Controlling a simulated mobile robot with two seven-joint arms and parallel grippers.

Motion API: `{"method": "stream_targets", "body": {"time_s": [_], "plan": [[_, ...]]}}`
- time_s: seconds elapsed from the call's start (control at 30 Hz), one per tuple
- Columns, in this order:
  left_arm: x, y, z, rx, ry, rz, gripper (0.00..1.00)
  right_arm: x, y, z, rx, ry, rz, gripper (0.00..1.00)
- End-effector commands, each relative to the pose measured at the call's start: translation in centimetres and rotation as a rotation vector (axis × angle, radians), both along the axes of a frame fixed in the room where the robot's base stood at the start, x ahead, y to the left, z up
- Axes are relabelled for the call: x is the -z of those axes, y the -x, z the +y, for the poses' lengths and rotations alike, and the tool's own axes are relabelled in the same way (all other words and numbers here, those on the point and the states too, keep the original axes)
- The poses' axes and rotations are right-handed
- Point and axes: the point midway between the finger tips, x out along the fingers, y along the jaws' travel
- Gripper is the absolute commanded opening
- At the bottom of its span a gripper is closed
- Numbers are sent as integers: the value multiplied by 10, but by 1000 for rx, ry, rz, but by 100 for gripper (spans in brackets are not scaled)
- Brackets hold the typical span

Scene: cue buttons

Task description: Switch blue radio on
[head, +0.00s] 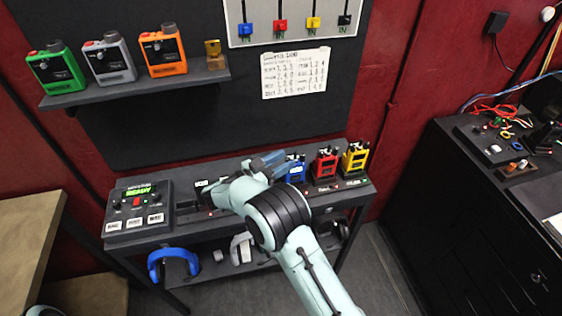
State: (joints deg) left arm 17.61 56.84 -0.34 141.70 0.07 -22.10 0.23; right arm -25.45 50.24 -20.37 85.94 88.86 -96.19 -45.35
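The blue radio (296,170) stands upright in the row on the dark console (355,187), left of a red radio and a yellow radio. Its left side is partly hidden by my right gripper (268,161), which is over the console right beside it. I cannot tell whether they touch, or whether the fingers are open or shut. My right arm comes in from the bottom and hides the console's middle. The blue radio's switch is too small to make out. My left gripper is out of view.
The red radio (324,164) and yellow radio (354,158) stand close by. A control box (138,208) with lit buttons is at the console's left. Green, grey and orange radios are on the upper shelf (130,90). Headphones (173,262) hang below. A black cabinet (480,210) stands at right.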

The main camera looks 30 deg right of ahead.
Motion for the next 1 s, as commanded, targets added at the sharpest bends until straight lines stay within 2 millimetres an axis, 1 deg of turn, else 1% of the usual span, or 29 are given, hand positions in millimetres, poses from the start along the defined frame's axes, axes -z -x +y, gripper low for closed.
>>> {"method": "stream_targets", "body": {"time_s": [0.17,0.27,0.33,0.47,0.8,0.9,1.0], "plan": [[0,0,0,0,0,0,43,-3,0,0,-1,0,-2,42],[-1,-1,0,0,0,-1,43,-13,-1,0,-1,-1,-5,42],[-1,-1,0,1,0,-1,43,-25,-1,0,-1,-2,-6,42],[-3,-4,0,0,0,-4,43,-56,0,0,0,-2,-8,42],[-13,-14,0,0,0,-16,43,-142,-1,0,0,-2,-8,42],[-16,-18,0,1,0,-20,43,-163,-1,0,0,-2,-7,42],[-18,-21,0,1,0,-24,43,-180,-1,0,-1,-1,-6,42]]}}
